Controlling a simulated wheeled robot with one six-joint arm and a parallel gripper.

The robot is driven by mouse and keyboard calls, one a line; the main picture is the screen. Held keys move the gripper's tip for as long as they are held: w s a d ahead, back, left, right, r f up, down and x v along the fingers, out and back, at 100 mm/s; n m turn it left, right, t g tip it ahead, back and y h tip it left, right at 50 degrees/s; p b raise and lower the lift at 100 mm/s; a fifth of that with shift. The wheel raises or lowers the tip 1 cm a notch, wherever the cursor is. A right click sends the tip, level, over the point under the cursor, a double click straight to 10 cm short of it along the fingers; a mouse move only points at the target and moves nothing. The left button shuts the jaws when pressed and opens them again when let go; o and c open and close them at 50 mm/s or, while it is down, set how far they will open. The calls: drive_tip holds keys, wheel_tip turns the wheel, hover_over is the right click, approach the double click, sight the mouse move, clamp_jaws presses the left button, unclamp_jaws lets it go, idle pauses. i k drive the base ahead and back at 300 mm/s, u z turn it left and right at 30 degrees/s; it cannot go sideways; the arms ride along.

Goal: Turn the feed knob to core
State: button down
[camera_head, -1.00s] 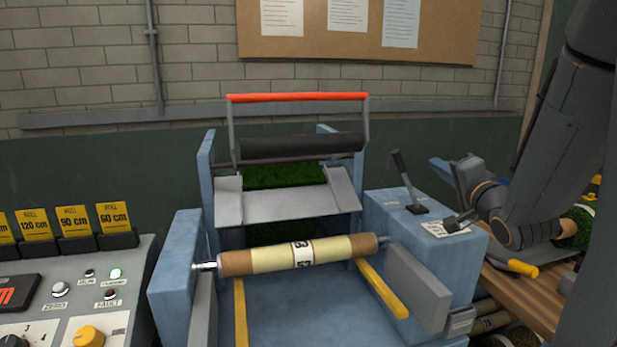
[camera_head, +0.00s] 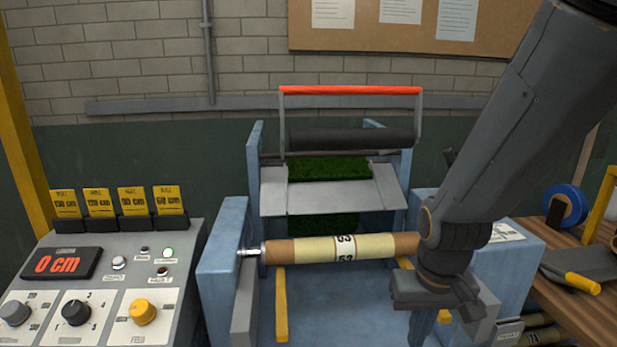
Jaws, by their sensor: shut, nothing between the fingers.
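The yellow feed knob (camera_head: 142,311) sits on a white plate at the right of the control panel's front row, lower left in the head view. Its plate's lettering is too small to read surely, so I cannot tell which setting it points to. My gripper (camera_head: 432,298) is shut and empty, in front of the roll's right end, well to the right of the knob and apart from it. Its fingertips are hard to make out.
The control panel (camera_head: 100,262) also has a black knob (camera_head: 76,307), a grey knob (camera_head: 14,313), a display (camera_head: 60,264) reading 0 cm and yellow cards behind. The blue machine (camera_head: 225,262) with its cardboard-ended roll (camera_head: 320,249) stands between the panel and my gripper.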

sight(141, 311)
drive_tip(key=u, duration=1)
